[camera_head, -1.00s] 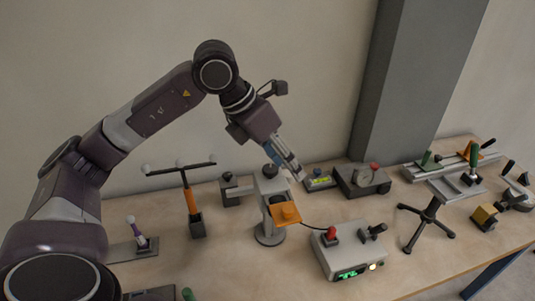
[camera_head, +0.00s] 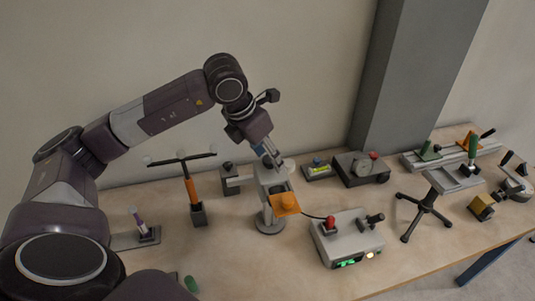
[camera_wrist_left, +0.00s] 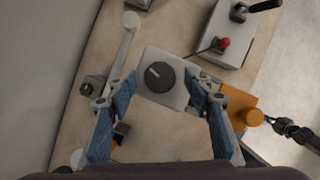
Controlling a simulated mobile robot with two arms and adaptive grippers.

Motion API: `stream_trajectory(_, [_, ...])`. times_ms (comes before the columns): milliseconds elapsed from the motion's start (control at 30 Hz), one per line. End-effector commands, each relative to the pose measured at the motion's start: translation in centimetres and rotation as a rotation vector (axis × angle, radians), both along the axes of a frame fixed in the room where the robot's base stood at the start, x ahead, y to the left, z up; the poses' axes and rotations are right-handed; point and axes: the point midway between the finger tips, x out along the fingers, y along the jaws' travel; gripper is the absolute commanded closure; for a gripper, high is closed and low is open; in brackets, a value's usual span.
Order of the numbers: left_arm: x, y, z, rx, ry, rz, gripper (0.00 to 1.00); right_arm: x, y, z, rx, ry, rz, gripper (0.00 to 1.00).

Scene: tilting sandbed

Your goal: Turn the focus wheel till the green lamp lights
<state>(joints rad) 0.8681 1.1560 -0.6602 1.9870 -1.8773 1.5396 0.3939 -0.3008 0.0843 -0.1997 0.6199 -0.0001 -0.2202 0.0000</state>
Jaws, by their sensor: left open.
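The grey stand (camera_head: 270,205) carries an orange plate (camera_head: 283,204) on its front side. In the left wrist view, a round dark wheel with a pale mark (camera_wrist_left: 160,76) sits on top of the stand's pale head. My left gripper (camera_head: 274,163) is over that head. In the left wrist view its two blue fingers (camera_wrist_left: 160,84) are open, one on each side of the wheel; I cannot tell whether they touch it. The grey control box (camera_head: 340,232) has a green lit display (camera_head: 349,263) and a pale glowing lamp (camera_head: 370,254). My right gripper is not in view.
A red knob (camera_head: 330,222) and a black lever stand on the box. A T-shaped stand with an orange post (camera_head: 190,190) is at the left. A tripod stand (camera_head: 425,212) and a dark box (camera_head: 361,168) are to the right. Bare table lies in front.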

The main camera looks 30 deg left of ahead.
Motion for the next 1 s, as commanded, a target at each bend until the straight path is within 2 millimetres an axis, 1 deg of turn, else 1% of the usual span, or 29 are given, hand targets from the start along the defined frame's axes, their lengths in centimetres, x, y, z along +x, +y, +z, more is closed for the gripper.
stream_trajectory(100, [0.0,0.0,0.0,0.0,0.0,0.0,0.53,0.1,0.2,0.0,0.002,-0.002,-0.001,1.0])
stream_trajectory(400, [0.0,0.0,0.0,-0.001,0.0,0.0,0.86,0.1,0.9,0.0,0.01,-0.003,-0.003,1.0])
stream_trajectory(500, [0.0,0.0,0.0,0.0,0.0,0.0,0.95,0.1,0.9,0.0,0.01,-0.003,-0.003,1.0])
stream_trajectory(767, [0.0,0.1,-0.1,-0.001,0.0,-0.032,0.95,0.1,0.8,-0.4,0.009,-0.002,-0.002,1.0])
stream_trajectory(1000, [0.1,0.2,-0.1,0.0,-0.001,-0.159,0.95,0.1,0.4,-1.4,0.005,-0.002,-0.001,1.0])
